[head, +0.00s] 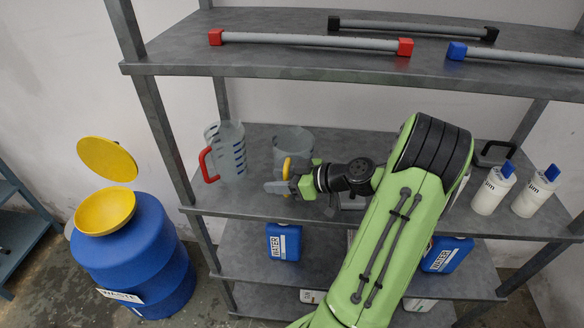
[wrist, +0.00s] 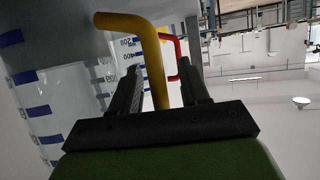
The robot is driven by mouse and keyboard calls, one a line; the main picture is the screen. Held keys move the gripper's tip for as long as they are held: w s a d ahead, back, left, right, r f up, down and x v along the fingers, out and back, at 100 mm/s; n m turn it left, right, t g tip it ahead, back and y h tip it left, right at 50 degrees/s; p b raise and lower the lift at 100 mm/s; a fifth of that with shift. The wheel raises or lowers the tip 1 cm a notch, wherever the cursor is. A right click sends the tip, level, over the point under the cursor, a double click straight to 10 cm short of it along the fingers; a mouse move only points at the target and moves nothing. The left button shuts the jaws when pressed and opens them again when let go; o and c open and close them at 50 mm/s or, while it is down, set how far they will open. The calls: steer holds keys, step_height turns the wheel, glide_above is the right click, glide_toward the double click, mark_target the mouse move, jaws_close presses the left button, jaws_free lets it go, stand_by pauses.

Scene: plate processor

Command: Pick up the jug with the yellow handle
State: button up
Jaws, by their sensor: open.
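The jug with the yellow handle (head: 295,139) stands upright on the middle shelf. It is clear grey, and its lower part is partly hidden by my gripper (head: 279,187). Its yellow handle (head: 287,168) faces my gripper. In the wrist view, the yellow handle (wrist: 149,35) stands between the two open fingers of my gripper (wrist: 163,60), with a gap visible beside it. The jug's clear wall with blue marks (wrist: 38,108) fills the left of that view. I cannot tell whether a finger touches the handle.
A jug with a red handle (head: 229,155) stands close to the left. White bottles (head: 492,190) stand at the right of the shelf (head: 250,203). The upper shelf (head: 270,62) is overhead, with bars on it. A blue waste drum (head: 150,255) is at the left.

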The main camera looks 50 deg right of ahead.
jaws_close()
steer(key=shift+r, duration=0.2)
stand_by(0.3)
